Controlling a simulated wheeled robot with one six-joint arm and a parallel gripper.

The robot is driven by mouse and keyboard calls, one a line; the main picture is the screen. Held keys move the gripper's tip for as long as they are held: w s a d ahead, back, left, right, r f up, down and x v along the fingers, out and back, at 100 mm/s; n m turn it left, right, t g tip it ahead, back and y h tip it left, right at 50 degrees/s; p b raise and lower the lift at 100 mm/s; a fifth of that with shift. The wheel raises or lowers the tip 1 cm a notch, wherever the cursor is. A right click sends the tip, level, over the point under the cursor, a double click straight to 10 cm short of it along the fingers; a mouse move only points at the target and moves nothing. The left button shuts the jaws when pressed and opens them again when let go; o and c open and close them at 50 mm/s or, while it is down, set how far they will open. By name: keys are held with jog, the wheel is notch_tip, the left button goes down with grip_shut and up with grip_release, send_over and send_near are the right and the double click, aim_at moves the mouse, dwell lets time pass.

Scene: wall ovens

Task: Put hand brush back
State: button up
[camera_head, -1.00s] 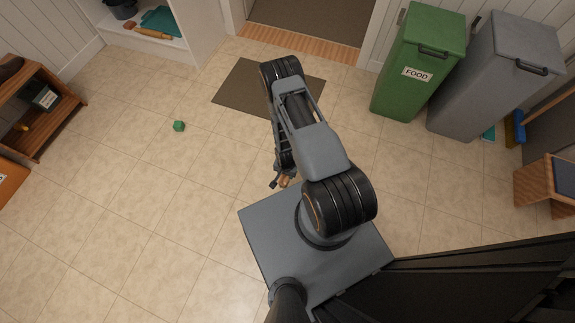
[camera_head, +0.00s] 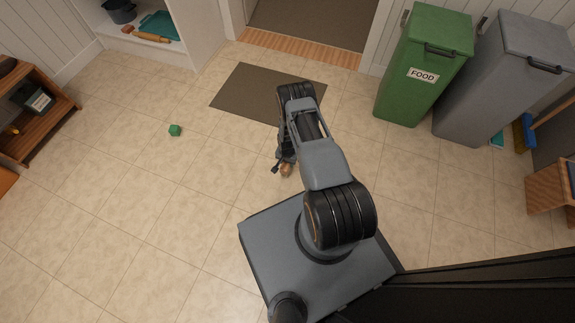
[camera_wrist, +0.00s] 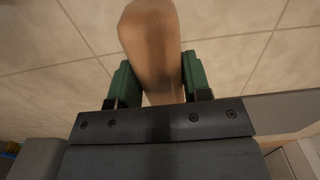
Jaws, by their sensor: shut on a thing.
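My gripper (camera_wrist: 159,76) is shut on a smooth brown wooden piece (camera_wrist: 152,35), which looks like the handle of the hand brush. The green finger pads press it from both sides in the wrist view. Its rounded end points away from the palm; no bristles show. In the head view my gripper (camera_head: 281,168) hangs beside my folded arm, in front of my base and above the tiled floor. Only a small brown bit of the held piece (camera_head: 286,171) shows there; my arm hides much of the gripper.
A dark mat (camera_head: 246,93) lies before the doorway. A green FOOD bin (camera_head: 418,85) and a grey bin (camera_head: 497,85) stand at right, with a blue broom head (camera_head: 525,131) beyond. A wooden shelf (camera_head: 40,128) stands left, a white shelf (camera_head: 150,42) behind.

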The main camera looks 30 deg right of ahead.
jog(key=shift+w+d+f, duration=0.1)
jog(key=shift+w+f, duration=0.1)
jog(key=shift+f, duration=0.15)
jog(key=shift+f+b, duration=0.8)
jog(key=shift+f, duration=0.65)
jog(key=shift+f+b, duration=0.2)
jog(key=shift+b, duration=0.1)
jog(key=o, duration=0.8)
jog(key=shift+r, duration=0.1)
jog(key=shift+o, duration=0.2)
